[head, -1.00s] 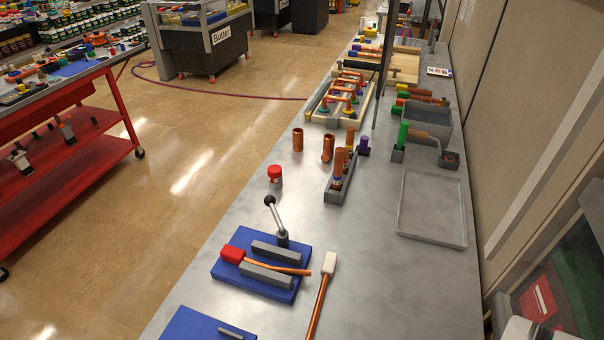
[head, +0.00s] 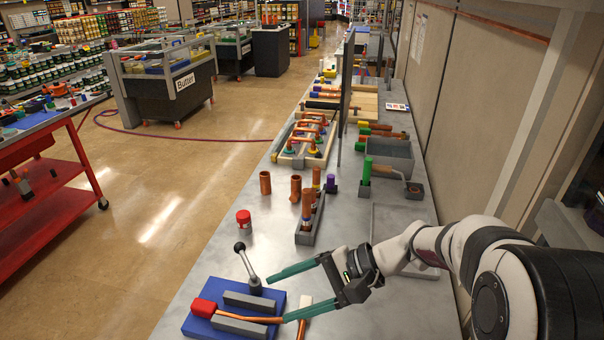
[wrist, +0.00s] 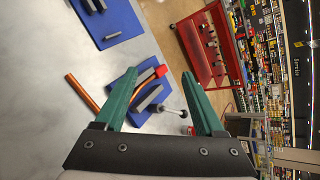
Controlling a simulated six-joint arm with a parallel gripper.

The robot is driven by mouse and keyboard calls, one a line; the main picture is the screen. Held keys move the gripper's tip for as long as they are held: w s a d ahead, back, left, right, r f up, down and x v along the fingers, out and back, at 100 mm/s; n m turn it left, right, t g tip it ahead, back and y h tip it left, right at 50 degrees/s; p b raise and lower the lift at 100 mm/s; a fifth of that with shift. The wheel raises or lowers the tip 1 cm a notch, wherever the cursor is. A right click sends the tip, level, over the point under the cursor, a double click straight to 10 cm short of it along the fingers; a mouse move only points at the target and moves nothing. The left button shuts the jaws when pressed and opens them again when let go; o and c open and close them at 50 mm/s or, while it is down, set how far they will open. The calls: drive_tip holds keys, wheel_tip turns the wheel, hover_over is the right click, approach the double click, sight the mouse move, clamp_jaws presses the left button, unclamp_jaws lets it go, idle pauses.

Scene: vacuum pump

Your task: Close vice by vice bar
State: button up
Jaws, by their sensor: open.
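The vice has a blue base (head: 215,284) and two parallel grey jaws (head: 250,301) with a gap between them. A copper-coloured rod with a red end block (head: 203,308) lies between the jaws. The vice bar (head: 247,262) rises at the far side, tilted, with a black ball knob on top. My gripper (head: 277,299) is open and empty, its green fingers reaching in from the right over the vice's right edge. In the wrist view the vice base (wrist: 166,93) and vice bar (wrist: 172,109) show between the gripper's spread fingers (wrist: 160,72).
A white-headed copper-handled tool (head: 304,310) lies right of the vice, partly behind my gripper. A red-lidded jar (head: 243,219) and a grey holder with copper pieces (head: 303,236) stand farther back. Another blue plate (wrist: 122,15) shows in the wrist view.

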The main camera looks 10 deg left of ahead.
drive_tip(key=w+a+f+m+t+y, duration=0.25)
drive_tip(key=w+a+f+y, duration=0.2)
drive_tip(key=w+f, duration=0.55)
drive_tip(key=m+t+y, duration=0.2)
drive_tip(key=t, duration=0.3)
approach(240, 248)
drive_tip(key=shift+h, duration=0.25)
drive_tip(key=v, duration=0.4)
drive_tip(key=shift+w+d+f, duration=0.15)
drive_tip(key=shift+w+d, duration=0.05)
drive_tip(key=shift+d, duration=0.25)
drive_tip(key=shift+w+a+f, duration=0.2)
drive_tip(key=x, duration=1.5)
drive_tip(key=shift+a, duration=0.15)
drive_tip(key=shift+c, duration=0.3)
clamp_jaws()
